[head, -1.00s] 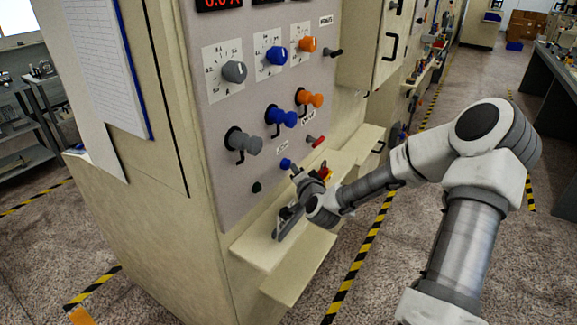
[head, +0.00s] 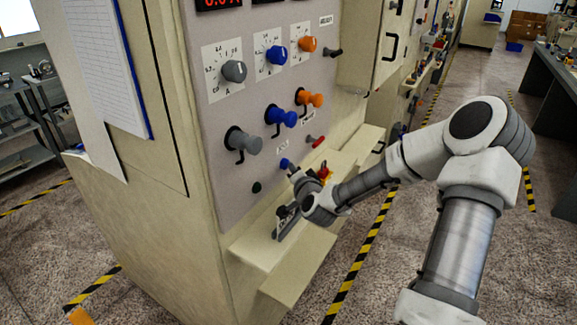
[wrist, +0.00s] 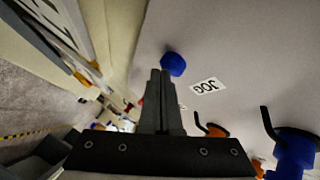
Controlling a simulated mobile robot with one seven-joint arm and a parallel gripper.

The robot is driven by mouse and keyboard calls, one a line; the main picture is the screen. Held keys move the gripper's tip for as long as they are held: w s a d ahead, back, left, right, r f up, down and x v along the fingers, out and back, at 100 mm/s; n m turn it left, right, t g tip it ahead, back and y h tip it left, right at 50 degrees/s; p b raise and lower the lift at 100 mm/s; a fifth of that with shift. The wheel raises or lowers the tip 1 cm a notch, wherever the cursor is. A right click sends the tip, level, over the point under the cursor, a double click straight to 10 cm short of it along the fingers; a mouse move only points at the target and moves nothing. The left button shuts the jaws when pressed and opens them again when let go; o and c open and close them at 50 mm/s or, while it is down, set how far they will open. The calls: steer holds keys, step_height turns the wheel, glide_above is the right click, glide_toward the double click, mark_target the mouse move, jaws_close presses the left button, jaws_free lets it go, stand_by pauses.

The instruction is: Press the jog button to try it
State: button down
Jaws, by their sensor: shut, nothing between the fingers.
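The jog button is a small blue cap (head: 285,163) low on the grey panel, under a small label. In the wrist view the blue button (wrist: 173,64) sits right at my fingertips, beside a white JOG label (wrist: 208,86) that appears upside down. My gripper (head: 292,171) is at the panel's lower part, just right of and below the button. In the wrist view my gripper (wrist: 160,72) has its two dark fingers together with nothing between them. The fingertips overlap the button's edge in the picture; I cannot tell whether they touch it.
Above are grey, blue and orange selector handles (head: 283,116) and dials. A dark green button (head: 257,187) is lower left. A cream ledge (head: 262,250) juts out below my gripper. Open floor lies to the right.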

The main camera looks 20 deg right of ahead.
steer(key=shift+s+d, duration=0.5)
steer(key=shift+s, duration=0.2)
steer(key=s+d, duration=0.1)
steer(key=s, duration=0.1)
steer(key=s+d, duration=0.2)
stand_by(0.4)
steer(key=shift+w, duration=0.1)
stand_by(0.6)
